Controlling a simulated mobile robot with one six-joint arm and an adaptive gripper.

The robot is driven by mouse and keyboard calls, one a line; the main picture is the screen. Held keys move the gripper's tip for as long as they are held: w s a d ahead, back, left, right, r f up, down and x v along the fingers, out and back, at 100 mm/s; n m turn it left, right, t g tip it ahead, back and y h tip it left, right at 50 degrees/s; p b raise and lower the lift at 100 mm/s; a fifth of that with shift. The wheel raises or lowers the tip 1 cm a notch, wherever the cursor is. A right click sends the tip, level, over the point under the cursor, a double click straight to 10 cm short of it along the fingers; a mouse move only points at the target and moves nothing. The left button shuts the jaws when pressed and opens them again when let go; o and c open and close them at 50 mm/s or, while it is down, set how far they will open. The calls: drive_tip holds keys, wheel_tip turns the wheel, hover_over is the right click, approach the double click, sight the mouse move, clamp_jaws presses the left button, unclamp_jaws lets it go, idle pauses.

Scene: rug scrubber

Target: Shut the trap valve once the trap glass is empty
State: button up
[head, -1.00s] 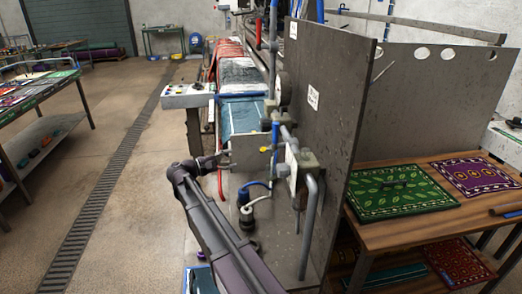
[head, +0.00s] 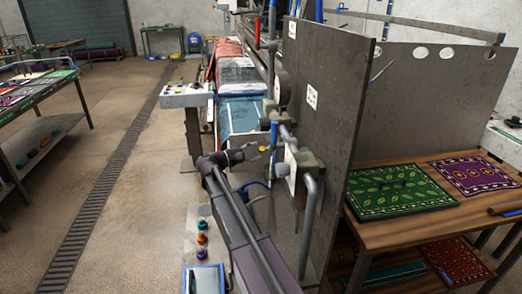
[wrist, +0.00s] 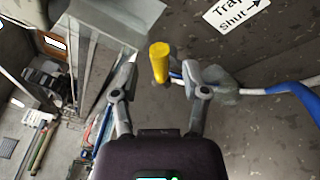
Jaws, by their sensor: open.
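The trap valve's yellow handle (wrist: 159,62) stands between the two fingers of my gripper (wrist: 162,80) in the wrist view. The fingers are open, one on each side of the handle; I cannot tell whether either touches it. In the head view my gripper (head: 256,153) is at the pipework, close to the small yellow handle (head: 264,149).
The grey panel (head: 332,105) stands right behind the pipes. A grey fitting with a blue and white hose (wrist: 290,88) lies right of my fingers. Small coloured bottles (head: 202,239) stand on the floor side. A rug table (head: 430,165) is at right.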

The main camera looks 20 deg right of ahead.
sight(262, 149)
drive_tip(key=shift+w+d, duration=0.1)
drive_tip(key=shift+d, duration=1.5)
clamp_jaws()
